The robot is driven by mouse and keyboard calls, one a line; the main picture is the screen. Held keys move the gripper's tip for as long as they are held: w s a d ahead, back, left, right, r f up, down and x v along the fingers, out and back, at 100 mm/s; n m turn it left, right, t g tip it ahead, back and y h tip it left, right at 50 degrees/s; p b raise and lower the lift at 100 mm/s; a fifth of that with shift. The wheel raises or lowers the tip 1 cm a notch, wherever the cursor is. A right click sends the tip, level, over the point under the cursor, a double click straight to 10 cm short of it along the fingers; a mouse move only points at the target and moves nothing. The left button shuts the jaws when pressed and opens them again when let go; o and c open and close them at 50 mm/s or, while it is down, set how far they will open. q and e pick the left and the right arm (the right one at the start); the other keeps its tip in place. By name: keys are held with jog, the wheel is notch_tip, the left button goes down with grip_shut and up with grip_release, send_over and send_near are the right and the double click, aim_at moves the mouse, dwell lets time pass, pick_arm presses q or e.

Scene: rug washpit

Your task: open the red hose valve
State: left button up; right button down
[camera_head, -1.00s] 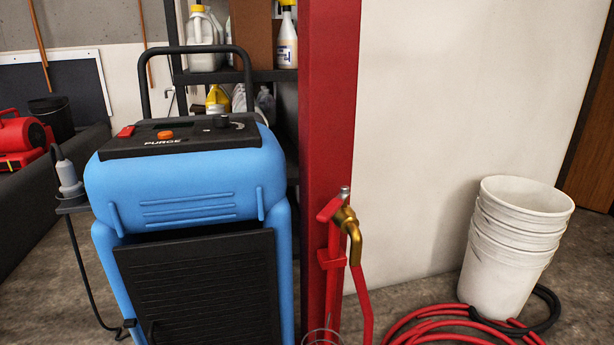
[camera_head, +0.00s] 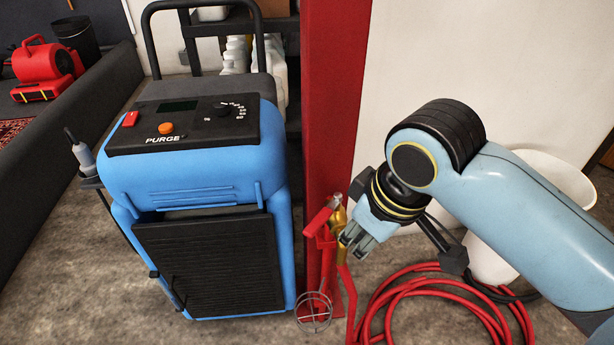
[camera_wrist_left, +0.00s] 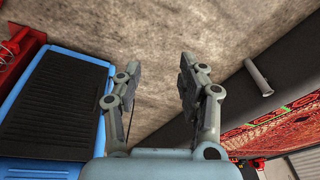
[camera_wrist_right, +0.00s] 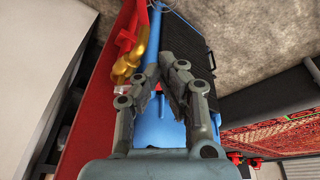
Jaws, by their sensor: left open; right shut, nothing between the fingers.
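In the right wrist view the brass tap (camera_wrist_right: 128,62) and the red lever (camera_wrist_right: 126,38) lie left of the fingertips. My right gripper (camera_head: 351,240) is shut and empty, just right of the lever and partly in front of the tap. I cannot tell whether it touches them. My left gripper (camera_wrist_left: 157,70) shows only in its wrist view, open and empty above the concrete floor.
A blue machine (camera_head: 190,178) with a black front panel stands close left of the red post (camera_head: 336,90). A wire basket (camera_head: 314,312) sits below the valve. The coiled red hose (camera_head: 383,292) and white buckets (camera_head: 560,175), partly behind my right arm, are at right.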

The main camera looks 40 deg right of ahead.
jog(key=w+r, duration=0.3)
jog(key=r+n+y, duration=0.1)
send_over(324, 214)
jog(key=a, duration=0.3)
jog(key=shift+w+d+r+p, duration=0.1)
jog(key=shift+d+r+p, duration=0.1)
jog(key=shift+p, duration=0.1)
pick_arm(q)
jog(key=s+a+f+g+b, duration=0.1)
jog(key=s+a+f+b, duration=0.1)
jog(key=s+f, duration=1.9)
jog(key=shift+s+f+g+b, duration=0.35)
jog(key=shift+f+g+b, duration=0.05)
jog(key=shift+f, duration=1.8)
pick_arm(e)
jog(key=x, duration=0.9)
jog(key=shift+d+n, duration=0.3)
jog(key=shift+d, duration=0.15)
